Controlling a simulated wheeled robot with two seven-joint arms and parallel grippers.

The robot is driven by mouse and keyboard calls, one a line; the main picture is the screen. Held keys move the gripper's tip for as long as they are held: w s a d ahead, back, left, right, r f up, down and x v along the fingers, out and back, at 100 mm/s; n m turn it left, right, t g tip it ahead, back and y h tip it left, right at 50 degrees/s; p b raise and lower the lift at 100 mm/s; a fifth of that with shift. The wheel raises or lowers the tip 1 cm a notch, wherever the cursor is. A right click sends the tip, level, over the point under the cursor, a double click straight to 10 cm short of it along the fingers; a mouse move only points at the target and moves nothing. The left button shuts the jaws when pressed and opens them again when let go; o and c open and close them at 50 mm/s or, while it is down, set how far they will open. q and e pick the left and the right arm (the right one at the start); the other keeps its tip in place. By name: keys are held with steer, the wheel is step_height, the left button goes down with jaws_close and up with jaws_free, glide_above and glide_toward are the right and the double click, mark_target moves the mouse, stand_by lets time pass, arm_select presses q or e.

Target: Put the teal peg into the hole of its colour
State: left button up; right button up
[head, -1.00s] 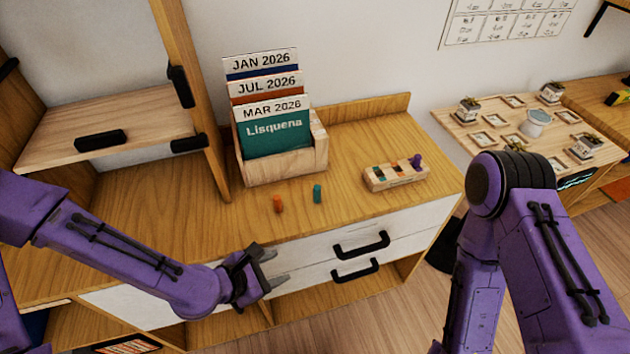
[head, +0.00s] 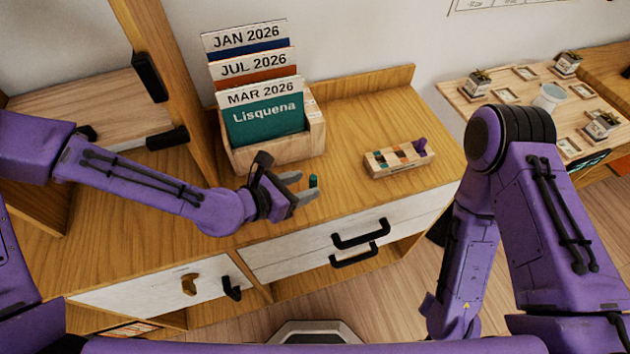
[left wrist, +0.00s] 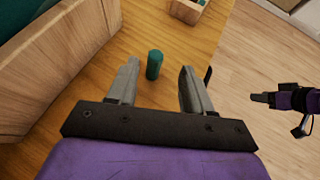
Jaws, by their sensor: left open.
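The teal peg (head: 313,182) stands upright on the wooden counter (head: 370,107), just right of my left gripper's fingertips in the head view. My left gripper (head: 306,188) is open and empty. In the left wrist view the teal peg (left wrist: 154,64) stands ahead of the fingertips, between their lines and closer to the left finger. The peg block (head: 399,158) lies to the right on the counter, with coloured holes and a purple peg (head: 421,145) in its right end. The orange peg is hidden in the head view, behind my left gripper. My right gripper is not clearly seen in the head view.
A wooden file box (head: 275,150) with dated folders stands behind my left gripper. A shelf upright (head: 165,90) rises left of it. The counter is clear between the teal peg and the peg block. Drawer handles (head: 360,234) stick out at the front.

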mark_target(310, 179)
arm_select(q)
steer(key=x, duration=0.2)
steer(key=p+x, duration=0.1)
steer(key=x, duration=0.1)
steer(key=shift+w+r, duration=0.15)
steer(key=shift+w, duration=0.25)
steer(key=shift+w+d, duration=0.15)
steer(key=shift+d, duration=0.05)
jaws_close()
steer(key=shift+a, duration=0.1)
